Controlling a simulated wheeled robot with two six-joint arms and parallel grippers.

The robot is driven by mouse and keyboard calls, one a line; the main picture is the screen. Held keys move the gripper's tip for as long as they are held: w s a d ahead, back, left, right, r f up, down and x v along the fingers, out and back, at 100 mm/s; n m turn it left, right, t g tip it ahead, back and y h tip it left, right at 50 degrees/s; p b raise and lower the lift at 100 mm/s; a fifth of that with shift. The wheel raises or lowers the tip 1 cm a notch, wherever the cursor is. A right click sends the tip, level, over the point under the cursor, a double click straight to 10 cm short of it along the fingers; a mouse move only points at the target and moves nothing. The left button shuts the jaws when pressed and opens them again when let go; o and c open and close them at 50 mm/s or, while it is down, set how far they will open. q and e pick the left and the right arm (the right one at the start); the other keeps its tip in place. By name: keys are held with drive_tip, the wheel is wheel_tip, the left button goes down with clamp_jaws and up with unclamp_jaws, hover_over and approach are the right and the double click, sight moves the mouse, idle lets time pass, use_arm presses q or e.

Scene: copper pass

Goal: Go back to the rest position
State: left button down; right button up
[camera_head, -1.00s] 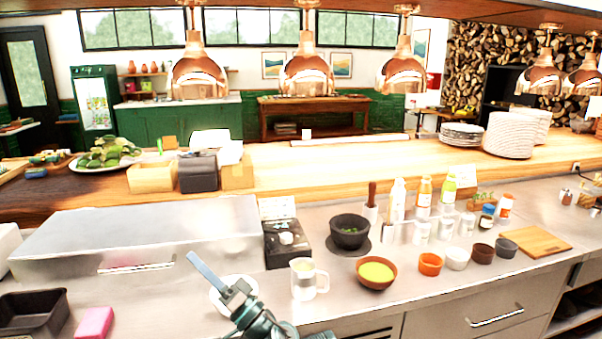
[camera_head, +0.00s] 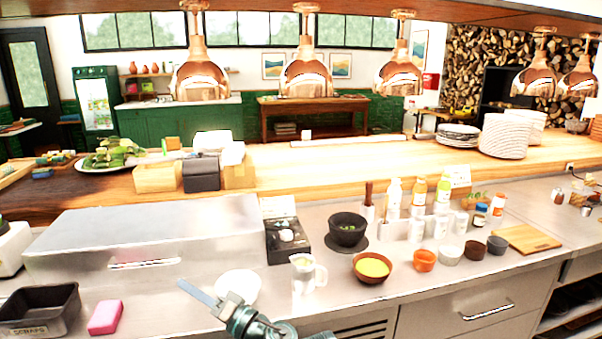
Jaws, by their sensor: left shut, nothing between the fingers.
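My left gripper (camera_head: 188,289) is low in the head view, its arm coming in from the bottom edge. Its long pale fingers are together, pointing up and left, with nothing held. It is over the steel counter (camera_head: 150,295), just left of and in front of a white bowl (camera_head: 238,284), which it partly overlaps in the picture. I cannot tell its height above the counter. My right gripper is out of view.
A white jug (camera_head: 304,272), a yellow-filled bowl (camera_head: 371,268) and a black mortar (camera_head: 347,231) stand to the right. A pink sponge (camera_head: 105,317) and dark scraps bin (camera_head: 66,315) are at left. A steel lidded unit (camera_head: 200,222) stands behind.

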use_arm(q)
wheel_tip(320, 180, down, 8)
drive_tip(key=s+g+h+p, duration=0.2)
drive_tip(key=g+h+p, duration=0.1)
drive_tip(key=h, duration=0.2)
drive_tip(key=s+d+f+m+g+h+p, duration=0.2)
drive_tip(key=s+d+f+h, duration=0.2)
drive_tip(key=d, duration=0.5)
drive_tip(key=s+d+f+m+g+h+p, duration=0.2)
drive_tip(key=s+d+f+h, duration=0.3)
drive_tip(key=d+h, duration=0.3)
drive_tip(key=shift+d+f+m+g+h+p, duration=0.4)
drive_tip(key=shift+f+g+p, duration=0.3)
drive_tip(key=shift+g, duration=0.1)
